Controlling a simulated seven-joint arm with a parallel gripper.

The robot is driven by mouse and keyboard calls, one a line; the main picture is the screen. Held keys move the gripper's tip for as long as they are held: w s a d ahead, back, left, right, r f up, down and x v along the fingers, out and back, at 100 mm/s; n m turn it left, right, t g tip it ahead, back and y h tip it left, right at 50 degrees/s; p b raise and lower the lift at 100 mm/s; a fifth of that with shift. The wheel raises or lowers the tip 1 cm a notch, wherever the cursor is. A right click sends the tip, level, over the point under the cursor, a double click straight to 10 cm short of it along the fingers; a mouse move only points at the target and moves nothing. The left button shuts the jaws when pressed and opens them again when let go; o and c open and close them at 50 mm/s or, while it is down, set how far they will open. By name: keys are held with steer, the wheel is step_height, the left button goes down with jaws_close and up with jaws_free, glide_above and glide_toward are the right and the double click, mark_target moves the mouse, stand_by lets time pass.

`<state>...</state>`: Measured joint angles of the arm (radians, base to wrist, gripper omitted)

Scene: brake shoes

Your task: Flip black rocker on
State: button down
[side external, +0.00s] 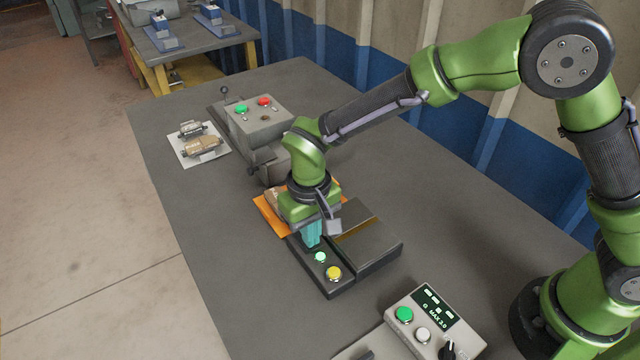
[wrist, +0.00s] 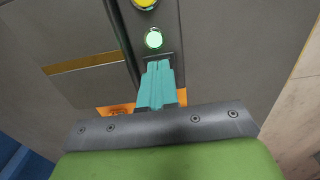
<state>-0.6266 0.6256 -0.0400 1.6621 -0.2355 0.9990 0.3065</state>
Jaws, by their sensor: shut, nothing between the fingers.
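A low dark unit (side external: 375,252) sits on the table with a lit green button (side external: 320,257) and a yellow button (side external: 334,273) on its narrow strip. My gripper (side external: 312,243) is shut and empty, pointing down at that strip just behind the green button. In the wrist view, my teal fingertips (wrist: 158,66) are together just below the lit green button (wrist: 153,39). A small dark edge (wrist: 147,58) shows around the fingertips and may be the black rocker. The fingers cover most of that spot, so its position and any contact cannot be told.
An orange tray (side external: 266,217) lies behind the unit, partly under my gripper. A grey machine with green and red buttons (side external: 258,122) and a white plate with parts (side external: 190,155) stand farther back. A control box (side external: 432,322) stands at the front. The table's left side is clear.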

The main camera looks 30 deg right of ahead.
step_height(320, 180, up, 7)
stand_by(0.7)
steer(key=s+d+r+m+t, duration=0.1)
steer(key=s+d+r+t, duration=0.1)
steer(key=s+d+r, duration=0.2)
steer(key=s+d+r+m+t+y, duration=0.1)
steer(key=s+d+r, duration=0.4)
steer(key=d, duration=0.6)
steer(key=s+d+r+m+t+y, duration=0.1)
steer(key=s+d+r+m+t, duration=0.1)
steer(key=s+d+r+t, duration=0.2)
steer(key=s+d, duration=0.1)
steer(key=d, duration=0.2)
steer(key=shift+d+r, duration=0.2)
steer(key=shift+r, duration=0.15)
